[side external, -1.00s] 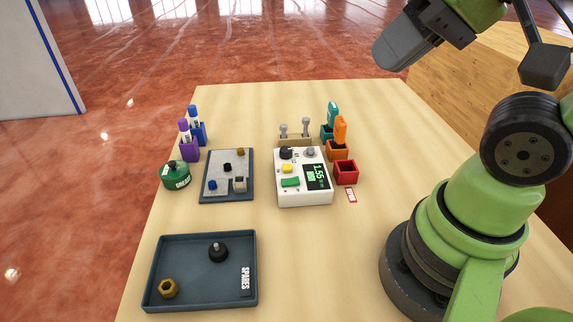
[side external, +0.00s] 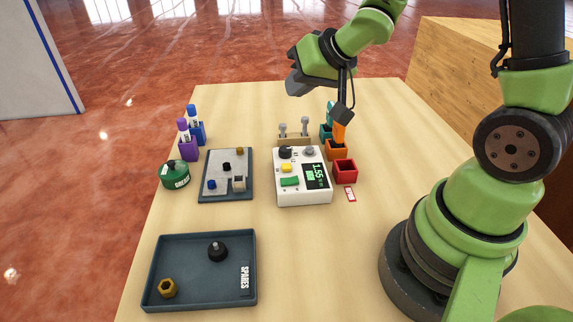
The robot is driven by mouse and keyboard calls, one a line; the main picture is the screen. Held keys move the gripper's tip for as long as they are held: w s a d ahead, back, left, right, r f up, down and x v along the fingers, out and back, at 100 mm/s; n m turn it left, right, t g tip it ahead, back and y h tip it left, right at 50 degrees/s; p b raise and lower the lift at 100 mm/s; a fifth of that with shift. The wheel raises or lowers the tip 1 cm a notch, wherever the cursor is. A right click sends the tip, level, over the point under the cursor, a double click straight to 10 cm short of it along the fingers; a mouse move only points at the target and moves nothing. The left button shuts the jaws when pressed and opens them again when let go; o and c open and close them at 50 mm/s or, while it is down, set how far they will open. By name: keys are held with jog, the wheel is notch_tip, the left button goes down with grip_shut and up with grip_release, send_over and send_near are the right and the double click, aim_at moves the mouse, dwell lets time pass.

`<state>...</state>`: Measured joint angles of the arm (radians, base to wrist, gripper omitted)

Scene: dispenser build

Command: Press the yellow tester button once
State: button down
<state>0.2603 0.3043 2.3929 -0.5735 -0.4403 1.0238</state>
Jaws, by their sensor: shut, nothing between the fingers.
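The white tester (side external: 303,195) sits in the middle of the table with a lit green display reading about 1.55. Its yellow button (side external: 286,168) is on the upper left of its face, above a green button (side external: 289,181). A black knob and a grey knob are at its top edge. My gripper (side external: 292,88) is in the air above and behind the tester, over the far part of the table, apart from the button. It is shut and holds nothing.
A parts board (side external: 226,190) lies left of the tester, with a green tin (side external: 174,176) beyond it. Orange (side external: 337,150), teal and red (side external: 345,172) holders stand close on the right. A spares tray (side external: 200,238) is in front. Two upright pegs (side external: 294,140) stand behind.

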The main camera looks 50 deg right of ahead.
aim_at(288, 165)
jog(key=shift+w+a+f+y, duration=0.1)
jog(key=shift+a+f+y, duration=0.25)
jog(key=shift+f, duration=0.35)
jog(key=shift+w+a+f+y, duration=0.1)
jog(key=shift+a+f+y, duration=0.15)
jog(key=shift+f+y, duration=0.35)
jog(key=shift+w+a+f+y, duration=0.1)
jog(key=shift+a+f+y, duration=0.2)
jog(key=shift+f, duration=0.55)
jog(key=shift+f, duration=4.4)
jog(key=shift+f, duration=0.4)
jog(key=shift+f, duration=0.5)
jog(key=shift+r, duration=0.95)
